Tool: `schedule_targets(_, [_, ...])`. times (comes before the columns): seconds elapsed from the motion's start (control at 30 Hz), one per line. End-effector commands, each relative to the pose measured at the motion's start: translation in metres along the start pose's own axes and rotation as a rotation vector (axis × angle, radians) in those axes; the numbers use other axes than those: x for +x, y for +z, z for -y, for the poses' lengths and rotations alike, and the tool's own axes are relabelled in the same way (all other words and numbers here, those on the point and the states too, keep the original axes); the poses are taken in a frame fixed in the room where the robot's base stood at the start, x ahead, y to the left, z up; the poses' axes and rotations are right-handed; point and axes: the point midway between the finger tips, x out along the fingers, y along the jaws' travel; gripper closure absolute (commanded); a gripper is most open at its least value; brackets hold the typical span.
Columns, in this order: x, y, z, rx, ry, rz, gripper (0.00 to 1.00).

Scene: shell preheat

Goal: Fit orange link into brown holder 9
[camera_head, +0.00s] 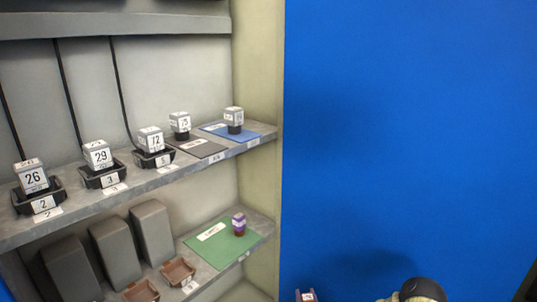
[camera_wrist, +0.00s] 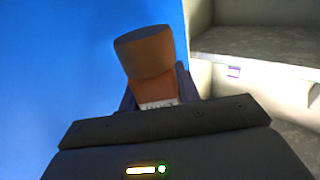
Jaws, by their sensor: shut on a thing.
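My gripper (camera_wrist: 158,92) is shut on an orange link (camera_wrist: 152,60), which has a dark brown end and a white label low down, partly hidden by the gripper. In the head view only a small brownish piece with a pale top (camera_head: 306,296) shows at the bottom edge; I cannot tell whether it is the held link. Two open brown holders, a right one (camera_head: 178,271) and a left one (camera_head: 140,292), stand on the lower shelf. Their numbers are too small to read, so I cannot tell which is 9. The link is apart from both.
Several grey numbered blocks sit in black holders or stand on the upper shelf (camera_head: 150,178). A purple link (camera_head: 239,224) stands on a green mat (camera_head: 215,250) on the lower shelf. Tall grey blocks (camera_head: 152,232) stand behind the brown holders. A blue wall (camera_head: 410,130) fills the right.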

Motion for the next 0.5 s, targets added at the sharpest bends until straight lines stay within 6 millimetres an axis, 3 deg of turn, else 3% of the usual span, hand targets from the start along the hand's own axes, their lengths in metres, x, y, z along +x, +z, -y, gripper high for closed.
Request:
schedule_targets(0.2, [-0.027,0.033,-0.033,-0.007,0.101,0.013,0.95])
schedule_targets(0.5, [-0.026,-0.006,-0.03,-0.008,0.094,0.017,0.95])
